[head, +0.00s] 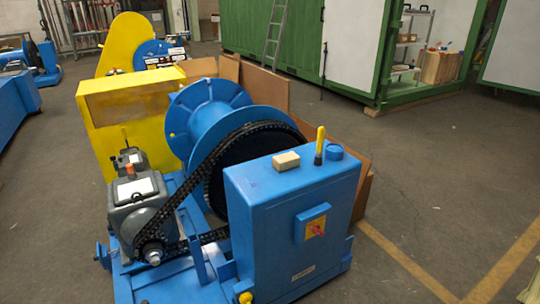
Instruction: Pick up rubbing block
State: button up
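The rubbing block is most likely the small tan block (286,161) that lies flat on top of the blue control cabinet (285,230). It sits near the left part of the cabinet top, to the left of an upright yellow-handled tool (320,145). Nothing touches or covers the block. My gripper does not show in the head view.
A black chain (205,165) runs beside the cabinet, around the blue drum (205,110) and down to a grey motor (138,205). Brown boards (262,87) stand behind. The floor (440,190) at right is clear.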

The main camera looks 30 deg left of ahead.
aim_at(288, 161)
jog(key=u, duration=0.65)
jog(key=i, duration=0.65)
jog(key=u, duration=0.75)
